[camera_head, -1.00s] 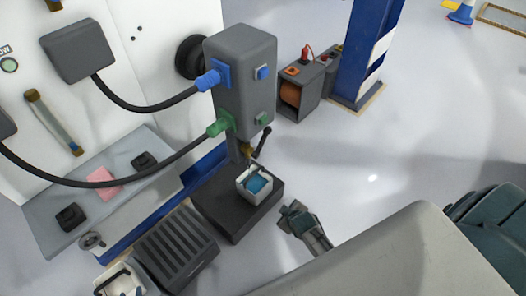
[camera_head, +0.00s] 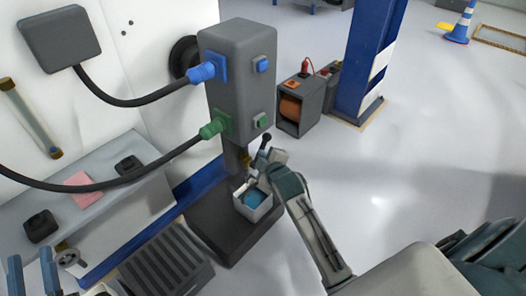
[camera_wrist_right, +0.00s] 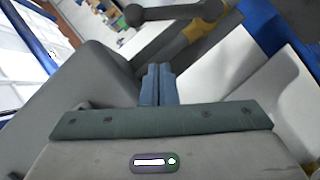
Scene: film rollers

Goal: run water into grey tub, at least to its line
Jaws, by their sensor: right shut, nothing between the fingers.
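The small pale grey tub (camera_head: 266,210) stands on a dark base under the tap of a grey column (camera_head: 238,85). Blue water shows inside it; I cannot make out its line. The tap's dark lever (camera_head: 266,143) has a ball end and tilts upward; it also shows at the top of the right wrist view (camera_wrist_right: 175,13), beside brass. My right gripper (camera_head: 252,178) is beside the tap, just above the tub. Its blue fingers (camera_wrist_right: 157,70) are together and empty, below the lever in the wrist view. My left gripper (camera_head: 31,258) is at the lower left, fingers apart.
A blue hose fitting (camera_head: 203,72) and a green one (camera_head: 214,127) join the column. A slatted dark grate (camera_head: 165,262) lies left of the base. A grey bench (camera_head: 100,195) is at left. Open floor (camera_head: 400,150) lies to the right.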

